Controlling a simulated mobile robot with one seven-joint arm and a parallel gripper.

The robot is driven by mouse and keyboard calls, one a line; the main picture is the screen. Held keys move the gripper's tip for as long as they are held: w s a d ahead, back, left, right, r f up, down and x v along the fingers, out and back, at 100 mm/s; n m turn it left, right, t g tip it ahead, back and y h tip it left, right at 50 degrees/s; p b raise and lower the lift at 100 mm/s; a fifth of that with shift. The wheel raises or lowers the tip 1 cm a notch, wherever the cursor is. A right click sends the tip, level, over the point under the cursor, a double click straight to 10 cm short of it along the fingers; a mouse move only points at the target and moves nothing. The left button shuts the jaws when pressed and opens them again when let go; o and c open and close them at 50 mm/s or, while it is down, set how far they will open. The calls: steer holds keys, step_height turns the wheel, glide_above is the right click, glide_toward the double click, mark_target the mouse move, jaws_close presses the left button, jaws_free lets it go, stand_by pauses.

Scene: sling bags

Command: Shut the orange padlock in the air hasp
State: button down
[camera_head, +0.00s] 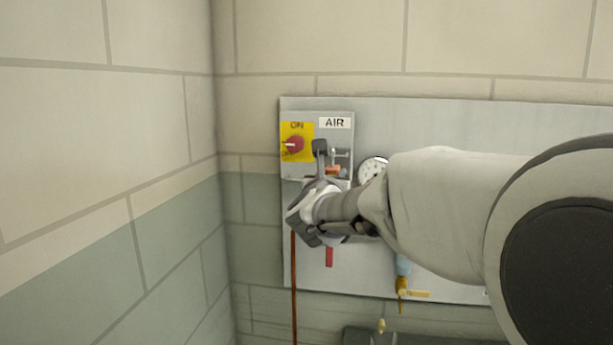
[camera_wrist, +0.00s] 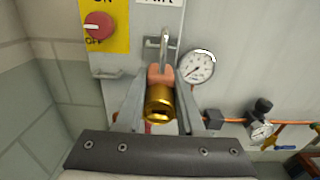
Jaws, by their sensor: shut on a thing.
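The orange padlock (camera_wrist: 160,77) is between the two fingers of my gripper (camera_wrist: 159,87) in the wrist view. Its brass-coloured round end faces the wrist camera and its silver shackle points up. The shackle overlaps the metal air hasp (camera_wrist: 152,42) on the panel under the AIR label. I cannot tell whether the shackle passes through the hasp or is closed. In the head view a bit of the orange padlock (camera_head: 335,171) shows below the hasp (camera_head: 341,155), partly hidden by my gripper.
A red knob on a yellow plate (camera_head: 295,144) is left of the hasp. A round gauge (camera_wrist: 197,67) is close on the right. A copper pipe (camera_wrist: 232,119) and a yellow-handled valve (camera_head: 403,287) lie further right and lower. A block wall stands at left.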

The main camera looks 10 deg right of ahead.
steer(key=shift+w, duration=0.15)
steer(key=shift+b+x, duration=0.75)
steer(key=shift+x, duration=2.6)
steer(key=shift+w+d, duration=0.1)
steer(key=shift+w, duration=0.15)
steer(key=shift+f+b, duration=0.2)
steer(key=shift+b, duration=0.35)
jaws_free()
